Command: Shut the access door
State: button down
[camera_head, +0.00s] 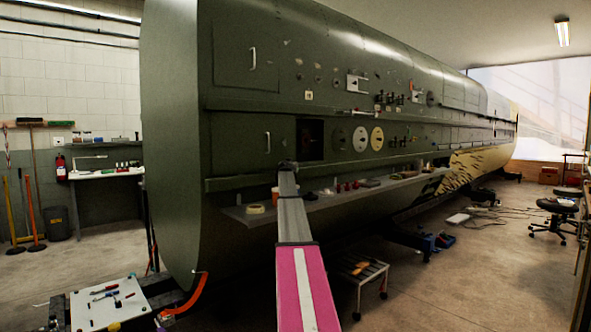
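The green fuselage (180,130) fills the middle of the view. Its side has an upper panel with a pale vertical handle (253,58) and a lower panel with a similar handle (267,142). Right of the lower panel is a dark square opening (310,139). I cannot tell which panel is the access door, or whether either one stands ajar. My pink and grey arm reaches up from the bottom edge. My gripper (288,166) is at its far end, in front of the fuselage just below the lower panel. Its fingers are too small and dark to read.
A narrow shelf (258,222) with tape, cups and small parts runs along the fuselage below the panels. A tool board (108,304) is at lower left. The floor at right is mostly open, with stools and cables.

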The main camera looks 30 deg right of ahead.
jog(key=shift+w, duration=1.2)
